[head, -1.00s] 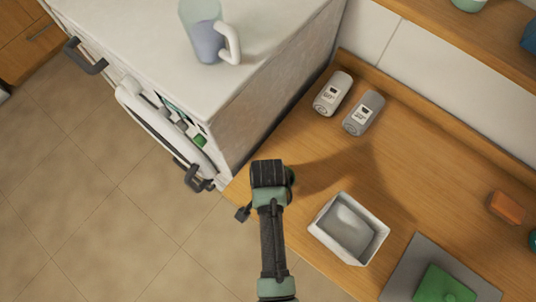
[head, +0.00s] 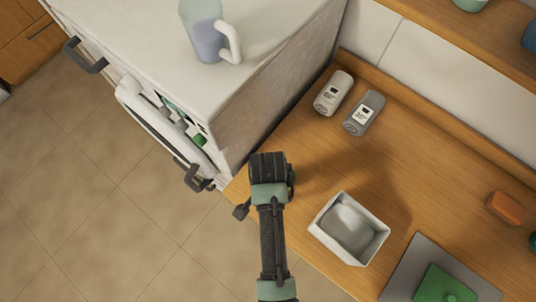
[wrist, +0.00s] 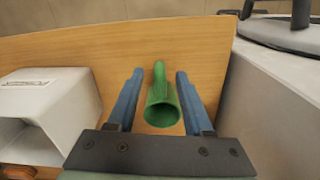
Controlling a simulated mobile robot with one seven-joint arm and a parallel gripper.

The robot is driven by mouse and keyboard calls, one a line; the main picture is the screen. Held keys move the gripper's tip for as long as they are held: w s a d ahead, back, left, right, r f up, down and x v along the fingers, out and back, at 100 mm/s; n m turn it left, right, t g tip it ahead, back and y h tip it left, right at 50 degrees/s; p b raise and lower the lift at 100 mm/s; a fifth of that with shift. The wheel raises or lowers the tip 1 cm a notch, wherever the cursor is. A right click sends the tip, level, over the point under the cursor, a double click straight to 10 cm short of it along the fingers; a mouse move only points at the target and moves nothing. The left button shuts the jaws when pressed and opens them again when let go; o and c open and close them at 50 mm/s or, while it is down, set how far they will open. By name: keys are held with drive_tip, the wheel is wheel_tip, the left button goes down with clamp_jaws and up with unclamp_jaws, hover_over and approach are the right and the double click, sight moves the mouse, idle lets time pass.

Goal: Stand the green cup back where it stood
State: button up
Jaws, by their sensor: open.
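The green cup (wrist: 163,114) stands on the wooden counter near its edge in the wrist view, its mouth towards the camera. It looks upright. My gripper (wrist: 160,74) is open, with one blue finger on each side of the cup. Gaps show between the cup and both fingers. In the head view my gripper (head: 268,168) is over the counter's left corner beside the white appliance, and it hides nearly all of the cup.
A white open box (head: 349,229) stands right of my gripper. The white appliance (head: 270,95) rises close on the left, with a mug (head: 207,42) on top. An orange block (head: 507,208) and green block (head: 444,284) lie right.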

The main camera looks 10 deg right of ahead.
wheel_tip(320, 180, up, 8)
drive_tip(key=shift+r+b, duration=0.25)
drive_tip(key=shift+b, duration=0.1)
idle(0.5)
